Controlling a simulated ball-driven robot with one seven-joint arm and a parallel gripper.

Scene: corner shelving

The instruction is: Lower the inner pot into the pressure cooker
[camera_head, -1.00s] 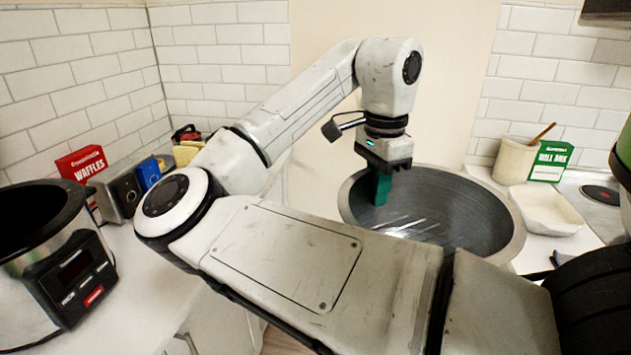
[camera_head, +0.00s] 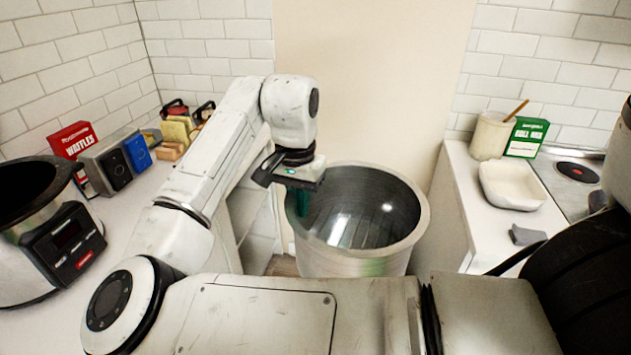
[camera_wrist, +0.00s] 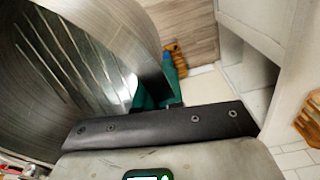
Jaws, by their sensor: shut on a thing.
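The inner pot (camera_head: 345,262) is a large silvery steel pot, open at the top and empty, held in the air near the middle of the head view. My gripper (camera_head: 302,202) is shut on the left side of its rim, with the green fingers partly hidden. In the wrist view, the green fingers (camera_wrist: 158,92) pinch the pot's wall (camera_wrist: 70,60), which fills the left side. The pressure cooker (camera_head: 62,250) stands on the left counter, its dark round opening (camera_head: 28,188) facing up and its front panel facing right. The pot is well to the right of it, apart.
A toaster (camera_head: 112,165), a red waffles box (camera_head: 72,140) and bread slices (camera_head: 176,132) stand behind the cooker. The right counter holds a utensil crock (camera_head: 490,137), green box (camera_head: 527,137), white dish (camera_head: 513,185) and grey block (camera_head: 527,235). Floor shows between the counters.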

